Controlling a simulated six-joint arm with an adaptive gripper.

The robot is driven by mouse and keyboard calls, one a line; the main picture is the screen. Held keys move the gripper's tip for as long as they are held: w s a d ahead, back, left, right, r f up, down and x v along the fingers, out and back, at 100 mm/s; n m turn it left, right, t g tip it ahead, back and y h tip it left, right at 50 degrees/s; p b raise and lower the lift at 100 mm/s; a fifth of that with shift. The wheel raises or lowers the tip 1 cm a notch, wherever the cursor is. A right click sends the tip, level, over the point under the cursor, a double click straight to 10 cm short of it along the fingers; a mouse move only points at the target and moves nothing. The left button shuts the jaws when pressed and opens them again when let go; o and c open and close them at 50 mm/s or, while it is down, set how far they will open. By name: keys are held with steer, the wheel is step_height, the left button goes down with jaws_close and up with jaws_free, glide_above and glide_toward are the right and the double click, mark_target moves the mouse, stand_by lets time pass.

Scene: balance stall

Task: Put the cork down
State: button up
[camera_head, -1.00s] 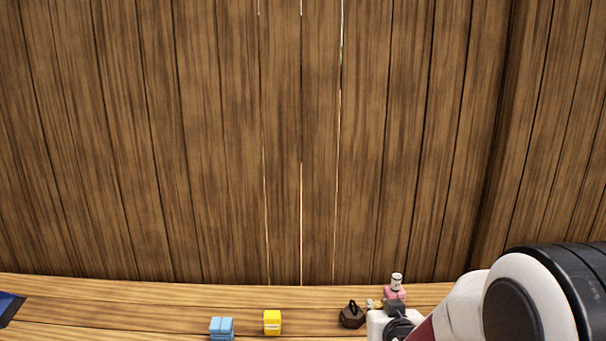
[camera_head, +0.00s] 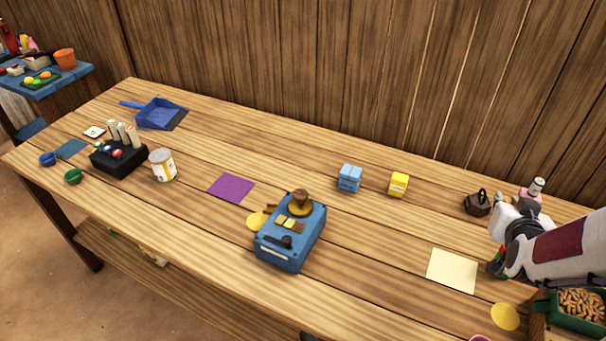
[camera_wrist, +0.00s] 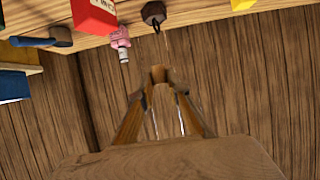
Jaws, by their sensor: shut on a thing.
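My gripper (camera_wrist: 159,78) is shut in the wrist view, its two brown-looking fingers converging on a small brown piece. This piece looks like the cork (camera_wrist: 158,73), but it is too small and blurred to be sure.
A dark weight (camera_head: 478,204) and a pink bottle (camera_head: 530,196) stand behind my gripper. A green tray of pellets (camera_head: 549,308) is at the lower right. The cream sheet (camera_head: 452,271) lies flat and bare.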

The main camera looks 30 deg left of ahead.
steer(key=w+a+f+n+y, duration=0.2)
steer(key=a+f, duration=0.2)
steer(key=a, duration=0.3)
steer(key=n+g+y, duration=1)
steer(key=n+g, duration=0.1)
steer(key=n, duration=0.3)
glide_above(316, 194)
steer(key=s+d, duration=0.1)
steer(key=s, duration=0.1)
step_height(316, 194, down, 5)
steer(key=shift+s+d+f, duration=0.1)
steer(key=shift+s, duration=0.35)
steer(key=shift+f, duration=0.1)
steer(key=shift+f, duration=3.05)
steer(key=shift+f, duration=0.1)
steer(key=shift+f, duration=1.75)
